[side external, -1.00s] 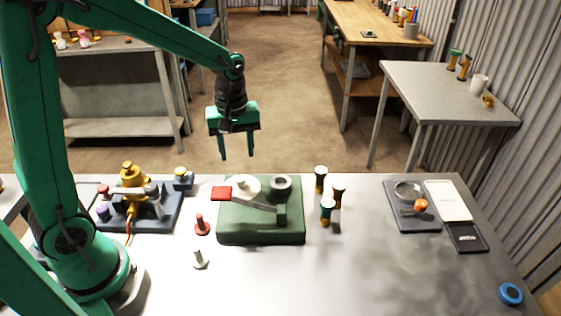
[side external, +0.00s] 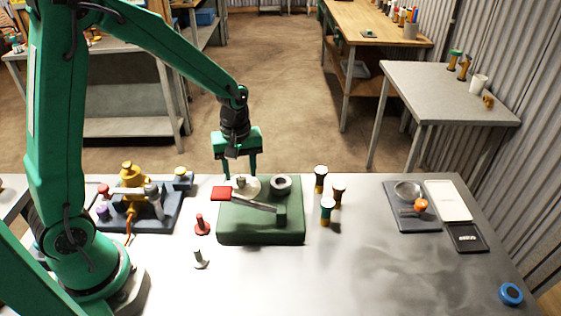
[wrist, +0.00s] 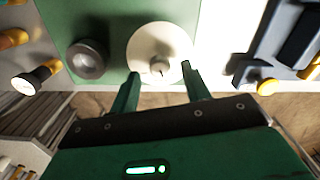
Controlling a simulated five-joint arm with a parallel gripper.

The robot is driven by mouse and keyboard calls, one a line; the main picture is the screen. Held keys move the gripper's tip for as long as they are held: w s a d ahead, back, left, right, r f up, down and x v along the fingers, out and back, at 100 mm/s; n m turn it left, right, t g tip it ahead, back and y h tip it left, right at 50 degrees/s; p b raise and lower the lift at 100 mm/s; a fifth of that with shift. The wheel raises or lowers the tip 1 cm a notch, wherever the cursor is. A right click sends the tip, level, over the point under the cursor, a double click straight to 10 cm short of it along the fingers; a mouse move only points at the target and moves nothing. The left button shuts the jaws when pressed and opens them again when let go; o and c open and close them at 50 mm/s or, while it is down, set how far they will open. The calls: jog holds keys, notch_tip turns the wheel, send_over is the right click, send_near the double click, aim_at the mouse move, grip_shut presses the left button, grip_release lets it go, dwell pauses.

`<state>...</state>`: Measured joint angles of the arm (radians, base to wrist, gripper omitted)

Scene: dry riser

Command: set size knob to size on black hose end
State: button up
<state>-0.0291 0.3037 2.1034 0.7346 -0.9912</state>
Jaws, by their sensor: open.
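The size knob appears to be the cream round dial (side external: 247,187) with a small raised pointer on top of the green block (side external: 262,228). It also shows in the wrist view (wrist: 160,50). My gripper (side external: 240,172) is open and empty, just above the dial. In the wrist view my fingers (wrist: 160,78) stand on either side of the dial's near edge; I cannot tell whether they touch it. Size marks are not readable.
The block also carries a grey ring (side external: 281,184) and a lever with a red pad (side external: 221,193). A brass valve fixture (side external: 133,178) stands left. A red peg (side external: 201,225) and grey peg (side external: 200,260) stand in front. A dark tray (side external: 405,218) lies right.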

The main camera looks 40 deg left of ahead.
jog(key=shift+f, duration=0.8)
jog(key=c, duration=1)
